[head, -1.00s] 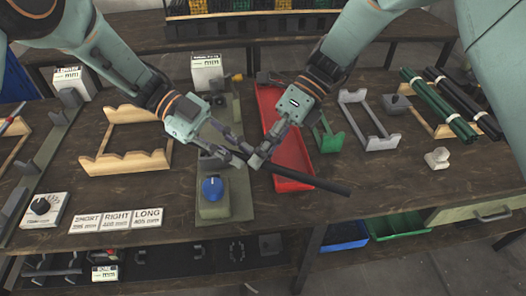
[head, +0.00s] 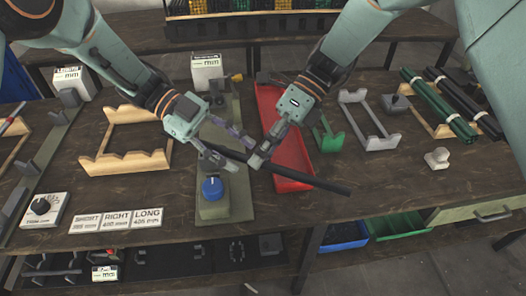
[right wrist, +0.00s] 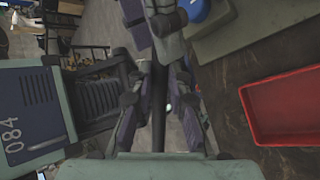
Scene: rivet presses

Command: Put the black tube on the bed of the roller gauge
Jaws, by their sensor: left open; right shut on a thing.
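The black tube (head: 325,185) is held in the air above the table's middle, slanting down to the right over the red tray's near end. My right gripper (head: 258,156) is shut on it; the tube also shows in the right wrist view (right wrist: 159,105). My left gripper (head: 238,155) is open close beside the right one, near the tube's left part; its fingers hide that part, and I cannot tell whether they touch it. A green-grey base with a blue knob (head: 212,188) and a white "mm" box (head: 207,70) stands below; I cannot tell surely if it is the roller gauge.
A red tray (head: 292,183) lies under the tube. A wooden rack (head: 125,163) is at left, beside a long stand with another "mm" box (head: 70,80). Grey (head: 380,142) and green (head: 328,142) holders and green tubes (head: 440,105) lie right. The table's front right is clear.

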